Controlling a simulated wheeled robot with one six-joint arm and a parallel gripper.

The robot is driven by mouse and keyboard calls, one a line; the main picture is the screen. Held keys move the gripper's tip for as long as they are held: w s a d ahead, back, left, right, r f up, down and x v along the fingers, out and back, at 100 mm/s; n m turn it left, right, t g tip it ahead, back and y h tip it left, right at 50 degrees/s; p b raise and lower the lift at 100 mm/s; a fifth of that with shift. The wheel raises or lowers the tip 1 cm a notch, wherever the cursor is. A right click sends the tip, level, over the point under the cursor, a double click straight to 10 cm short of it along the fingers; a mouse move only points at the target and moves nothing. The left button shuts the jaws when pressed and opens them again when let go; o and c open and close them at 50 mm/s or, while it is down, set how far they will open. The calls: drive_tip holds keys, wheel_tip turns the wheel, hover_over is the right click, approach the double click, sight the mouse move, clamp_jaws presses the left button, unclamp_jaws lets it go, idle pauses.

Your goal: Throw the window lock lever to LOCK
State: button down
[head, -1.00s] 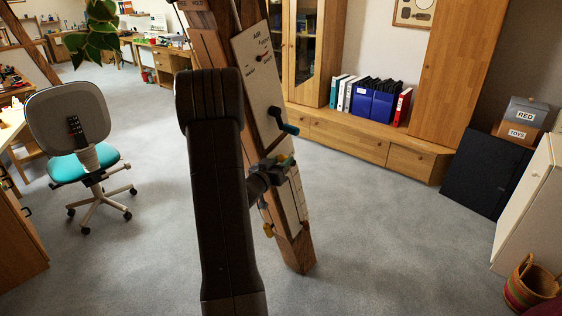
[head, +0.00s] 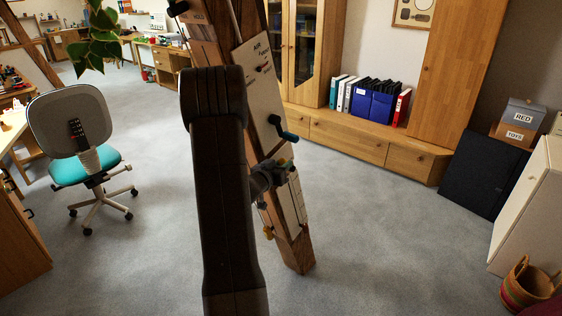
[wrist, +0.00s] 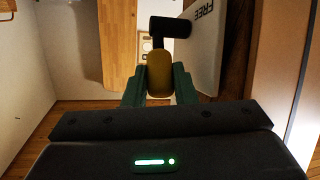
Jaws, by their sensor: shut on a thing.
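The window lock lever (wrist: 172,27) shows in the wrist view as a black bent arm with a yellow grip (wrist: 158,75) at its end. My gripper (wrist: 159,84) has its green fingers on both sides of the yellow grip and is shut on it. The lever stands beside a pale board (wrist: 206,40) marked FREE, the word upside down in this view. No LOCK mark is readable. In the head view my gripper (head: 284,165) is at the lower part of the leaning timber post (head: 298,252). My arm and gripper hide most of the lever there.
A dark crank with a teal handle (head: 283,130) sticks out of the post's board (head: 261,85), just above my gripper. A wooden cabinet (head: 345,140) stands behind. An office chair (head: 78,135) is at left. Grey floor is clear around the post's foot.

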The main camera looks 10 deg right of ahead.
drive_tip(key=p, duration=0.1)
drive_tip(key=r+p, duration=0.1)
drive_tip(key=shift+w+d+g+y+p, duration=0.2)
drive_tip(key=shift+g+y+p, duration=0.1)
drive_tip(key=shift+g+p, duration=0.1)
drive_tip(key=shift+y+p, duration=0.3)
drive_tip(key=shift+p, duration=0.1)
drive_tip(key=shift+f, duration=0.1)
drive_tip(key=c, duration=1.5)
unclamp_jaws()
drive_tip(key=shift+o, duration=0.2)
drive_tip(key=b+v, duration=0.1)
drive_tip(key=v, duration=1.2)
drive_tip(key=shift+s+a+b, duration=0.2)
drive_tip(key=shift+a+b, duration=0.05)
drive_tip(key=shift+b, duration=0.15)
drive_tip(key=shift+w+d, duration=0.1)
